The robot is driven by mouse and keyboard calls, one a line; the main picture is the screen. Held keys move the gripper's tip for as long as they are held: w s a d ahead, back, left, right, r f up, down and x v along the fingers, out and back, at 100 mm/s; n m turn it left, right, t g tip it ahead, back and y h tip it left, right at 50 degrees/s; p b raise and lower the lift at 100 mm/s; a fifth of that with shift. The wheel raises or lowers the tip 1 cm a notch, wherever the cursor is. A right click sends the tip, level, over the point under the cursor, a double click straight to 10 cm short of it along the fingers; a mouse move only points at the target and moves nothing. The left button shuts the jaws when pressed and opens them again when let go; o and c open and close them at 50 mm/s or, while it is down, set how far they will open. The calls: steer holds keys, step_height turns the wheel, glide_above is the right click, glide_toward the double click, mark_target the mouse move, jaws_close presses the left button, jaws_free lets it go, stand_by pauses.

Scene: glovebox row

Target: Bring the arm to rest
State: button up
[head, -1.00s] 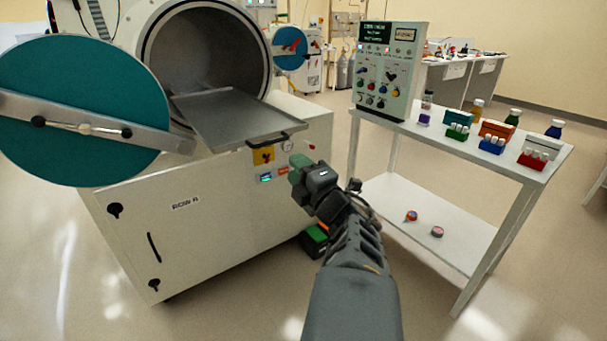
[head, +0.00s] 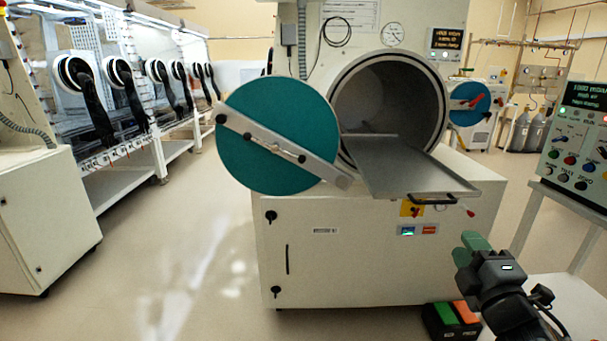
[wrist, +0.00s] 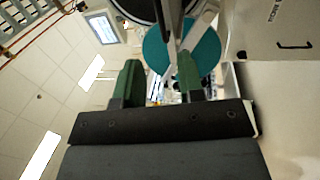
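My gripper (head: 470,246) is at the lower right of the head view, raised in front of the antechamber cabinet (head: 350,255) and apart from it. In the wrist view my gripper (wrist: 158,85) shows two green fingers set apart with nothing between them. The open teal round door (head: 270,115) and the antechamber's pulled-out metal tray (head: 410,180) are behind and above my gripper in the head view. The teal door also shows beyond the fingers in the wrist view (wrist: 207,50).
A box with green and orange pedals (head: 452,318) is on the floor near my arm. Gloveboxes with black gloves (head: 125,90) line the left. The floor (head: 170,250) between is clear.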

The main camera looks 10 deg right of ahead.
steer(key=w+a+r+m+g+h+p, duration=0.35)
steer(key=w+m+g+p, duration=0.3)
steer(key=m+p, duration=0.45)
steer(key=s+a+m+g+y+p, duration=0.2)
steer(key=s+a+g+y+p, duration=0.1)
steer(key=a, duration=0.5)
steer(key=s+a+m+g+y+p, duration=0.2)
steer(key=s+a+g+y+p, duration=0.2)
steer(key=s+a+g+p, duration=0.2)
steer(key=a, duration=0.2)
steer(key=shift+s+a+r+m+g+p, duration=0.2)
steer(key=shift+a+r+m+g+p, duration=0.1)
steer(key=shift+r+m+g+p, duration=0.1)
